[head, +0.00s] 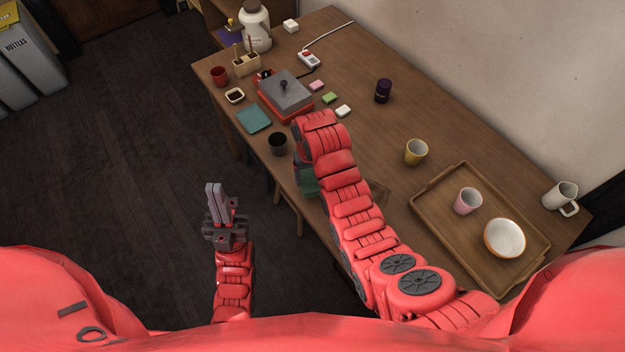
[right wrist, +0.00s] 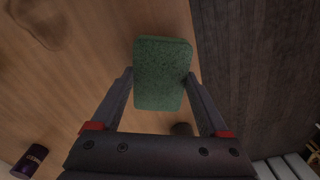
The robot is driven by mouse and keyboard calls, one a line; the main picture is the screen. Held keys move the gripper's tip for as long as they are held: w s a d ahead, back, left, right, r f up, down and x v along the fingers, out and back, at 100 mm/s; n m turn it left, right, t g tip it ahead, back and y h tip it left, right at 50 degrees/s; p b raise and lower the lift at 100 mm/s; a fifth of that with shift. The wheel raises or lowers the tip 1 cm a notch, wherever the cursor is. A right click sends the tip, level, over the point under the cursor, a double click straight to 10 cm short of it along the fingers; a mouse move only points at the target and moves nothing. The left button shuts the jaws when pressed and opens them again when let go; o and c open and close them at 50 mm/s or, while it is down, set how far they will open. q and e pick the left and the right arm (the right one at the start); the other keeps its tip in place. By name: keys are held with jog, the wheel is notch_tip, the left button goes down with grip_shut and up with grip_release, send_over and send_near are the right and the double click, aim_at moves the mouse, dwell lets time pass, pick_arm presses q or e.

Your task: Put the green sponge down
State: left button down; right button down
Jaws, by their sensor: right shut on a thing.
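The green sponge (right wrist: 162,72) is between the two fingers of my right gripper (right wrist: 160,80) in the right wrist view. My right gripper is shut on it. In the head view, part of the green sponge (head: 309,187) shows beside my right arm at the near edge of the wooden table (head: 385,137). My right arm hides most of that gripper there. I cannot tell whether the sponge touches the table. My left gripper (head: 216,187) is over the floor left of the table, empty, its fingers close together.
A dark cup (head: 278,144) and a teal square (head: 253,119) lie near the table edge. Small pink, green and white blocks (head: 343,111) lie beside a red box with a grey lid (head: 286,93). A wooden tray (head: 437,225) holds a pink mug and a bowl. A yellow mug (head: 416,152) stands behind it.

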aim_at(312, 171)
jog(key=shift+w+d+r+p, duration=0.15)
jog(key=shift+w+p, duration=0.15)
jog(key=shift+w, duration=0.25)
jog(key=shift+w+d+f, duration=0.15)
jog(key=shift+w+f, duration=0.05)
jog(key=shift+w, duration=0.4)
jog(key=shift+f+p, duration=0.25)
jog(key=shift+p, duration=0.2)
notch_tip(312, 171, down, 2)
jog(key=shift+f+p, duration=0.25)
jog(key=shift+p, duration=0.3)
jog(key=shift+f, duration=0.25)
